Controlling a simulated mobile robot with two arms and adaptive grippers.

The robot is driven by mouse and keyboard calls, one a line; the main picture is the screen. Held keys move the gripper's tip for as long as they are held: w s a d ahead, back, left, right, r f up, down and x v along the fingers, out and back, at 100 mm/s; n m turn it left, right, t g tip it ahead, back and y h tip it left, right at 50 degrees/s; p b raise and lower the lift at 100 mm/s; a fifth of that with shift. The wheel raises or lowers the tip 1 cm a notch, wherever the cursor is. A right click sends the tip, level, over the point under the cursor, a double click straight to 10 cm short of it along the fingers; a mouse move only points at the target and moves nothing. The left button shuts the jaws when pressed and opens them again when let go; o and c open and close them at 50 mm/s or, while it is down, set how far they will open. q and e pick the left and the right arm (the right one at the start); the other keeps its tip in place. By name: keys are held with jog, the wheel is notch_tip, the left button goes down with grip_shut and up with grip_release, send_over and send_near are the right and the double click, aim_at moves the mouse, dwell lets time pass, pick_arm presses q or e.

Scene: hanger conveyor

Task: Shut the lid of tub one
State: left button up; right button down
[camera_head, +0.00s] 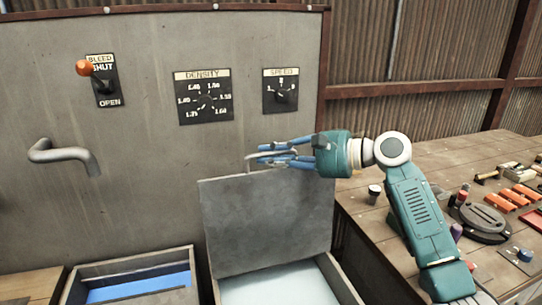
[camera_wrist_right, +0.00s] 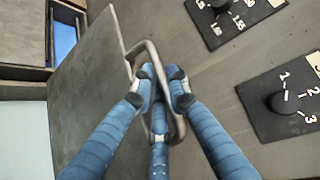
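A grey lid (camera_head: 265,225) stands raised, leaning slightly back, on an open tub (camera_head: 345,285) with pale contents at the bottom middle of the head view. No number shows on the tub. A metal loop handle (camera_head: 250,164) is at the lid's top edge. My right gripper (camera_head: 268,155) is at that handle, its blue fingers close together around the bar. In the right wrist view the lid (camera_wrist_right: 90,90) is at left, and the handle (camera_wrist_right: 133,55) runs between the fingertips (camera_wrist_right: 160,88). My left gripper is out of view.
Another tub (camera_head: 133,263) with blue contents stands to the left. Behind is a grey panel with a bleed lever (camera_head: 88,70), a density dial (camera_head: 205,97), a speed dial (camera_head: 281,91) and a bent pipe (camera_head: 62,154). A wooden bench (camera_head: 400,235) with tools is at right.

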jog(key=shift+s+d+f+b, duration=0.2)
jog(key=shift+s+b, duration=0.2)
jog(key=shift+s, duration=0.25)
jog(key=s+d+f+n+y+b, duration=0.1)
jog(key=s+d+f, duration=0.1)
jog(key=s, duration=0.6)
jog(key=s+d+f+t+b, duration=0.1)
jog(key=s+d+f, duration=0.1)
jog(key=s+d, duration=0.3)
jog(key=s, duration=0.4)
jog(key=shift+s+n+y+b, duration=0.25)
jog(key=shift+n+y+b, duration=0.15)
jog(key=shift+d, duration=0.1)
jog(key=c, duration=1.9)
grip_release()
jog(key=shift+c, duration=0.2)
jog(key=shift+d, duration=0.1)
jog(key=v, duration=1.1)
jog(key=shift+s+d, duration=0.15)
jog(key=shift+d, duration=0.25)
